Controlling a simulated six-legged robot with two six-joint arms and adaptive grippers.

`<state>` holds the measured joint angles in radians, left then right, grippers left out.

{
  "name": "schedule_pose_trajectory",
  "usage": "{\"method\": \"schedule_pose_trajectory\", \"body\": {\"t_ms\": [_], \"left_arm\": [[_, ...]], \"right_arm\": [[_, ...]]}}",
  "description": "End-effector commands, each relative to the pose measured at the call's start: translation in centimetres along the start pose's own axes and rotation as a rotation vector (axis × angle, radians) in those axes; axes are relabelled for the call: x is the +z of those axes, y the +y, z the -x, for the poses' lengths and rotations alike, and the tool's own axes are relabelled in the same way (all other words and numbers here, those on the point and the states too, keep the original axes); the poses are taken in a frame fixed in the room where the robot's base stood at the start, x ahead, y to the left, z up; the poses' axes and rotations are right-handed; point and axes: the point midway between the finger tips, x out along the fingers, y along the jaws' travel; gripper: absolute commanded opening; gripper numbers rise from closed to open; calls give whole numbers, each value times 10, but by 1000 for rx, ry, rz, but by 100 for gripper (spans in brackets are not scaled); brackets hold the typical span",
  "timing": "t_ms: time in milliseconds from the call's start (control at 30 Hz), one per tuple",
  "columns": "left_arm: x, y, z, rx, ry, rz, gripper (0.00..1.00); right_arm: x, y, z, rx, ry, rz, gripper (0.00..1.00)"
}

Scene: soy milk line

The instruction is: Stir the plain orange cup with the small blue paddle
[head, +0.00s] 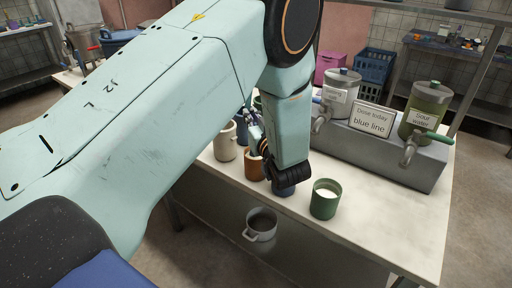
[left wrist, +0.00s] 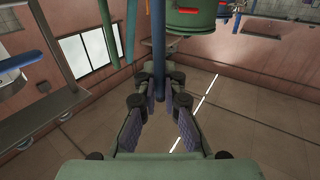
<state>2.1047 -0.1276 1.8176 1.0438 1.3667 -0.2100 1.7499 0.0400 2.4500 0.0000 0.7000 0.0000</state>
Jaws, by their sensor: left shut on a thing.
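The plain orange cup (head: 255,166) stands on the table in the head view, partly hidden behind my left wrist. My left gripper (head: 255,132) is just above and behind this cup, mostly hidden by my own arm. In the left wrist view, my left gripper (left wrist: 159,88) is shut on a thin blue stick (left wrist: 158,50), which appears to be the small blue paddle. Its ends are not clear, and I cannot tell whether it is inside the cup. My right gripper is in neither view.
A green cup (head: 325,199) with white liquid stands to the right. A grey dispenser (head: 385,152) with a "blue line" sign (head: 371,119) stands at the back right.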

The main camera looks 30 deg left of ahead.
Motion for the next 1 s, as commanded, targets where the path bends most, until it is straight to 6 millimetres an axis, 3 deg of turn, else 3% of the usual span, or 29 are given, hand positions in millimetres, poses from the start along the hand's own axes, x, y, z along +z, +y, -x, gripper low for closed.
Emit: {"method": "schedule_pose_trajectory", "body": {"t_ms": [600, 1000], "left_arm": [[-49, 0, 0, 0, 0, 0, 0], [-50, 0, 0, 0, 0, -1, 0]], "right_arm": [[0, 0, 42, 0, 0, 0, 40], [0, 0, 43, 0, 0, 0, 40]]}}
